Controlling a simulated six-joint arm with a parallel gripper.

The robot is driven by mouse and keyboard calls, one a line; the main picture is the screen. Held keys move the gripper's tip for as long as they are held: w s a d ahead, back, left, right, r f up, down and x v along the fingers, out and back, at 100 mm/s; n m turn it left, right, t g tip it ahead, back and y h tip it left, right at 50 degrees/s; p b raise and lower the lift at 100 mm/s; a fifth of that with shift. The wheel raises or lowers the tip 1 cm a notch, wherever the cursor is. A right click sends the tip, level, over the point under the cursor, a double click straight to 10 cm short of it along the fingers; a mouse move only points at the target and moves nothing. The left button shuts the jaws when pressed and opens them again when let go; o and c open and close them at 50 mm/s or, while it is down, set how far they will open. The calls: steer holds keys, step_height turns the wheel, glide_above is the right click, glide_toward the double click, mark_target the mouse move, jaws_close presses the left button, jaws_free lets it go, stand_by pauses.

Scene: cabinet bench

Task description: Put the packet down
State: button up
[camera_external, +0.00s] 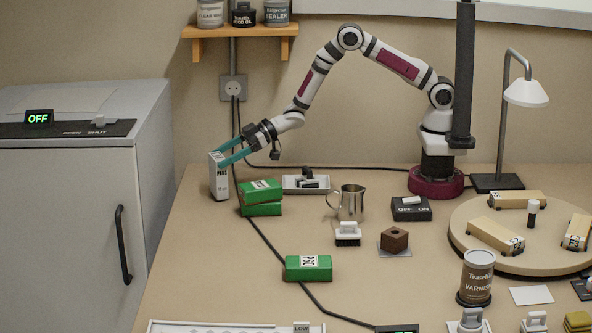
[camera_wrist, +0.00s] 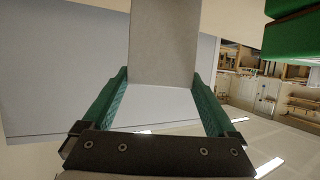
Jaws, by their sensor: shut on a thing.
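A white packet (camera_external: 218,180) with dark print stands upright, slightly tilted, between the teal fingers of my gripper (camera_external: 228,153) at the bench's far left. My gripper is shut on its upper part. In the wrist view the pale packet (camera_wrist: 164,45) rises between the two green fingers (camera_wrist: 155,100). Its lower end is by the bench's left edge; I cannot tell whether it touches the top. Two green packets (camera_external: 261,197) lie stacked just right of it, and a corner of green (camera_wrist: 293,35) shows in the wrist view. Another green packet (camera_external: 308,268) lies nearer the front.
A grey cabinet (camera_external: 75,210) stands left of the bench. A cable (camera_external: 270,243) crosses the bench. The front left bench top (camera_external: 215,270) is clear.

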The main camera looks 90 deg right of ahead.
steer(key=shift+f, duration=0.25)
steer(key=o, duration=1.5)
